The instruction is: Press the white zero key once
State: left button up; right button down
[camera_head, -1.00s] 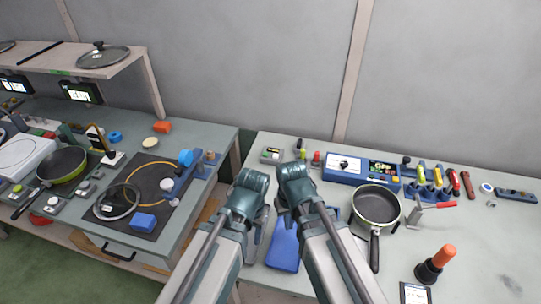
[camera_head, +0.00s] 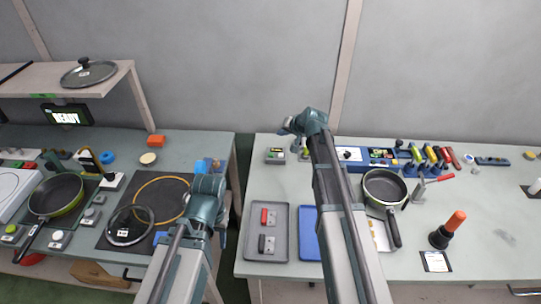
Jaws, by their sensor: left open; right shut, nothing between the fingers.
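A small grey device with a greenish face (camera_head: 275,156) stands at the back left of the right table. No zero mark is readable, so I cannot tell which key is the zero key. My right gripper (camera_head: 290,127) is raised above and behind that small device, shut and empty, apart from the keys. My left gripper (camera_head: 208,184) is open over the right edge of the left table; its fingers are mostly hidden by its wrist.
A pan (camera_head: 56,194) and a glass lid (camera_head: 130,226) are on the left table. A display reading READY (camera_head: 68,115) hangs under the shelf. A grey tray (camera_head: 281,249), a blue tray (camera_head: 309,241) and another pan (camera_head: 384,188) are on the right table. A gap separates the tables.

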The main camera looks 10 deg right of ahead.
jog(key=shift+w+d+r, duration=0.15)
jog(key=shift+w+d, duration=0.05)
jog(key=shift+w, duration=0.05)
jog(key=b, duration=0.9)
send_over(282, 159)
notch_tip(282, 159, down, 9)
dwell(1.8)
jog(key=shift+f+b, duration=0.3)
jog(key=shift+f, duration=0.05)
jog(key=shift+f+b, duration=0.5)
dwell(0.6)
jog(key=shift+r, duration=0.1)
jog(key=shift+r+p, duration=0.85)
jog(key=shift+p, duration=0.05)
